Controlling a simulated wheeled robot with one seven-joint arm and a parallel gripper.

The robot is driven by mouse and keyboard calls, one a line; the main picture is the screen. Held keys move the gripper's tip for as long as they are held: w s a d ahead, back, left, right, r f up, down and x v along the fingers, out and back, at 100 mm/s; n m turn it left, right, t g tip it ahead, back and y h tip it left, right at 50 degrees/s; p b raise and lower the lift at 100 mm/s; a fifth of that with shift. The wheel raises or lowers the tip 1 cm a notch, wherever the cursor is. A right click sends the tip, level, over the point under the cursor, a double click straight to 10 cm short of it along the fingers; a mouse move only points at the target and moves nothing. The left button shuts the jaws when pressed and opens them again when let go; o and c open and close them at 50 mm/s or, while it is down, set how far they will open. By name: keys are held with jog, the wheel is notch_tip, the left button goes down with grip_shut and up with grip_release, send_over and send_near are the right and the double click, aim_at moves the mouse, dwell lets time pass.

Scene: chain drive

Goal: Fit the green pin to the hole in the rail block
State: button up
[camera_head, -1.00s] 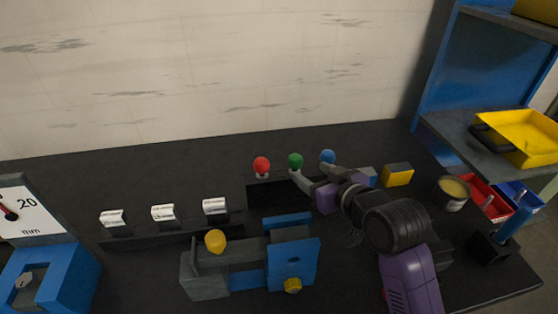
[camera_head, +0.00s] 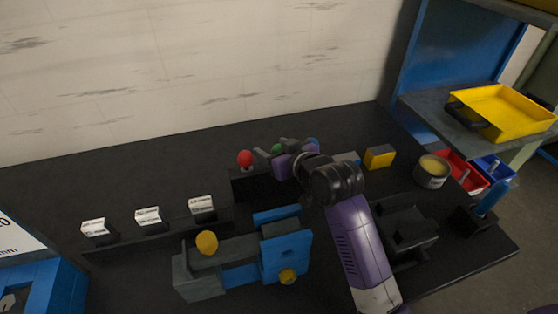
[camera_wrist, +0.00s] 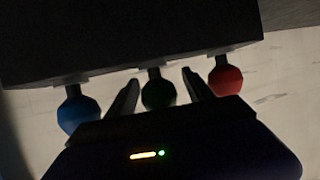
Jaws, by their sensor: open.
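The green pin (camera_head: 277,148) has a round green head and stands in a dark holder between a red pin and a blue pin. My gripper (camera_head: 271,154) is at the green head and partly covers it. In the wrist view the green pin (camera_wrist: 158,92) sits between the two open fingers of my gripper (camera_wrist: 160,92), with a gap on each side. A blue block (camera_head: 286,256) on a grey vise-like fixture stands in front; I cannot tell whether it is the rail block, and its hole is not clear.
The red pin (camera_head: 245,160) and the blue pin (camera_head: 312,144) flank the green one closely. A yellow block (camera_head: 379,157) and a tin (camera_head: 432,171) stand at right. White-labelled blocks (camera_head: 148,216) line a rack at left. A yellow tray (camera_head: 505,110) is on the shelf.

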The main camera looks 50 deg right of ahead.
grip_shut()
jog(key=shift+r, duration=0.15)
dwell(0.4)
